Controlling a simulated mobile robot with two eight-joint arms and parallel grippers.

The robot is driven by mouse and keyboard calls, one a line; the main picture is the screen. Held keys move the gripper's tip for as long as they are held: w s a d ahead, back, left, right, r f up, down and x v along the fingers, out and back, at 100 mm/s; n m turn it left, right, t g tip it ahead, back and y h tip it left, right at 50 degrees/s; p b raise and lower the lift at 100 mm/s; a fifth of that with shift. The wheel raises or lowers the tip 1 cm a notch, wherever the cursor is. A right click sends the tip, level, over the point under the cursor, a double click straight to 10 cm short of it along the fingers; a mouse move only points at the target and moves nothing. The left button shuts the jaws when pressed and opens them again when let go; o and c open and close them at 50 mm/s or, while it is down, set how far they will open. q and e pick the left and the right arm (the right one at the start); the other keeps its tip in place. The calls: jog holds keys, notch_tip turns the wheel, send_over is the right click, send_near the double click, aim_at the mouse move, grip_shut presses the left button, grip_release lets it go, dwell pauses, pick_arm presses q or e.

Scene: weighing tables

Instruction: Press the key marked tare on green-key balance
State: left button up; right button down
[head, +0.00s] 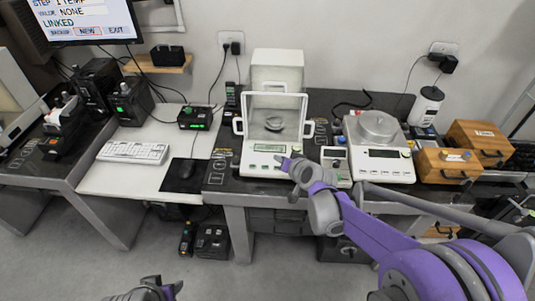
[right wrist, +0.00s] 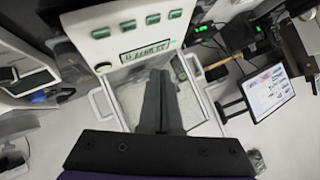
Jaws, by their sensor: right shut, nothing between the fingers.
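The green-key balance (head: 265,172) stands on the dark table in the head view, with a glass draft shield around its pan. In the right wrist view its front panel (right wrist: 110,48) shows a lit display (right wrist: 145,52) and a row of several green keys (right wrist: 127,25). The key labels are too small to read, so I cannot tell which is tare. My right gripper (head: 287,163) is shut and empty at the right part of the balance's front; its fingers (right wrist: 160,85) point toward the display side, and contact cannot be told. My left gripper (head: 158,288) is partly cut off at the bottom edge.
A second balance (head: 383,163) with a round pan stands to the right, with wooden drawer boxes (head: 447,162) beyond it. A small device (head: 335,158) sits between the balances.

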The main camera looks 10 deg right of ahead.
pick_arm(q)
jog(key=shift+w+a+r, duration=0.15)
jog(key=shift+w+r, duration=0.05)
jog(key=shift+r, duration=0.3)
pick_arm(e)
jog(key=shift+w+r, duration=0.5)
jog(key=shift+w, duration=0.05)
pick_arm(q)
jog(key=shift+s, duration=0.1)
notch_tip(320, 180, down, 6)
jog(key=s+b, duration=0.1)
jog(key=b, duration=0.3)
jog(key=shift+s+b, duration=0.3)
jog(key=shift+b, duration=0.05)
pick_arm(e)
jog(key=shift+w+d+f, duration=0.1)
jog(key=shift+w+f, duration=0.3)
jog(key=shift+f, duration=1)
jog(key=shift+w+d+f, duration=0.15)
jog(key=shift+w+f, duration=0.3)
jog(key=shift+f, duration=0.95)
jog(key=shift+w+d+f, duration=0.1)
jog(key=shift+w+f, duration=0.3)
jog(key=shift+f, duration=1)
pick_arm(q)
jog(key=shift+f, duration=0.1)
jog(key=shift+f+b, duration=0.3)
pick_arm(e)
jog(key=shift+w+f, duration=0.1)
jog(key=shift+f, duration=0.25)
